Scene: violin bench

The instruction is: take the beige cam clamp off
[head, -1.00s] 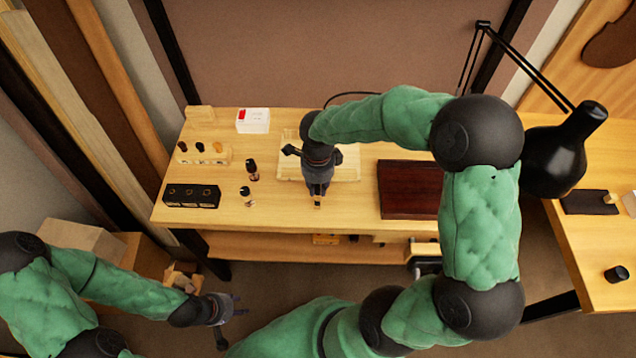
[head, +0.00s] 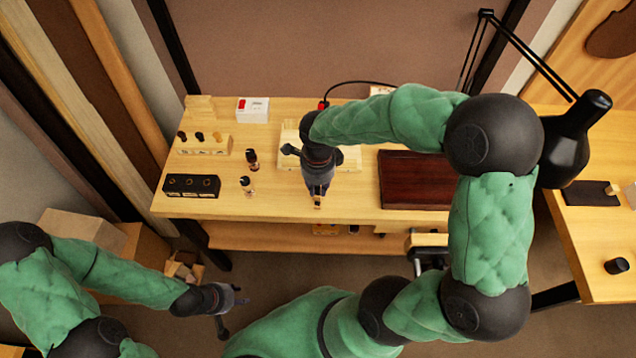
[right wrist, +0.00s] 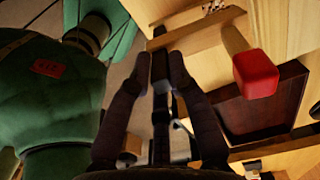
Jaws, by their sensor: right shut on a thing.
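My right gripper (head: 318,203) points down over the front part of the bench, in front of a pale board (head: 348,158). It is shut on what looks like the beige cam clamp, of which only a small light bit shows at the fingertips. In the right wrist view, my right gripper's fingers (right wrist: 165,65) flank a dark bar, and a beige wooden piece (right wrist: 205,27) crosses at their tips. My arm hides much of the clamp's surroundings. My left gripper (head: 236,312) is open and empty, low in front of the bench.
A dark red-brown board (head: 415,180) lies right of the right gripper. Small bottles (head: 247,185), a black holder (head: 190,186) and a white box (head: 253,110) stand left. A red-ended wooden piece (right wrist: 256,73) is near the fingers. A black lamp (head: 568,140) stands right.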

